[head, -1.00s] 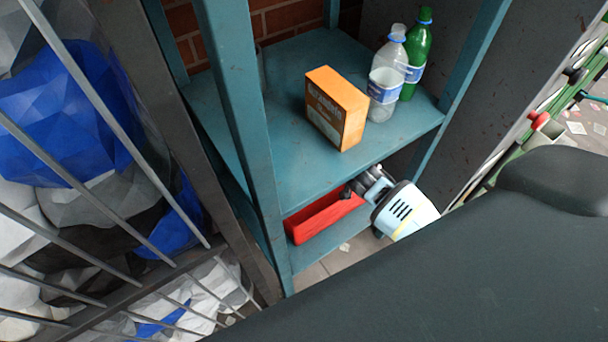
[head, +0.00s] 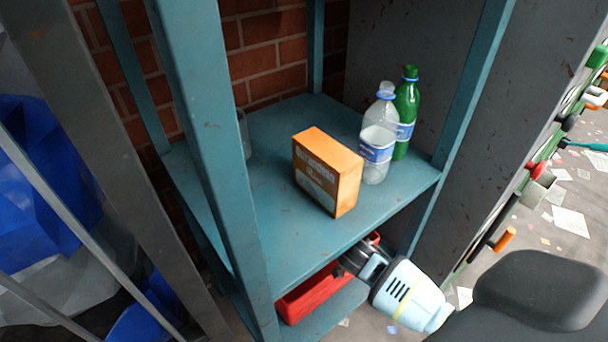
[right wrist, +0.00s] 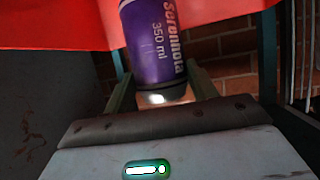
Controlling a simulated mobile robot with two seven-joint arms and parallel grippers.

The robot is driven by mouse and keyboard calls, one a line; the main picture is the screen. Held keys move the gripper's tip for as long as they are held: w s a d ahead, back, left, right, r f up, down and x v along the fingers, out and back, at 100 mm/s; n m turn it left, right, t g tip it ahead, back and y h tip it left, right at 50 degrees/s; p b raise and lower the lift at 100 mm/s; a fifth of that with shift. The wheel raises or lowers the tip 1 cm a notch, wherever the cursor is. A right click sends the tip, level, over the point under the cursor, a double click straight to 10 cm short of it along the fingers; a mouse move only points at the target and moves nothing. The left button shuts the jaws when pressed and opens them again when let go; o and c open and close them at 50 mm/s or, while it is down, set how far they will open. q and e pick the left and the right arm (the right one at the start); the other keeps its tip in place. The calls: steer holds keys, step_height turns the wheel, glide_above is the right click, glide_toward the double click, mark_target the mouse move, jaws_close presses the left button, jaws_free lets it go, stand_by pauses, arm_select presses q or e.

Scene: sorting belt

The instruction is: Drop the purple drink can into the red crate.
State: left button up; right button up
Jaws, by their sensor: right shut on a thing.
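The red crate (head: 308,296) is on the lower level of the teal shelf in the head view, partly hidden by the upper board and my arm. Its red side also crosses the top of the right wrist view (right wrist: 50,28). The purple drink can (right wrist: 152,42) is between the fingers of my right gripper (right wrist: 160,84), which is shut on it. In the head view my right arm reaches under the upper board at the crate, and the can is hidden. I cannot tell whether the can is over the crate or inside it. My left gripper is not in view.
On the upper board (head: 275,225) stand an orange box (head: 330,172), a clear bottle (head: 378,145) and a green bottle (head: 406,110). The shelf posts and this board closely surround the arm. A brick wall (head: 262,50) is behind. A barred cage with bags is at left.

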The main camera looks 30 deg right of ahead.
steer(key=shift+f, duration=0.3)
steer(key=o, duration=1.1)
steer(key=shift+o, duration=0.7)
steer(key=shift+s, duration=0.1)
steer(key=p+v, duration=0.2)
steer(key=v, duration=0.7)
steer(key=shift+r, duration=0.2)
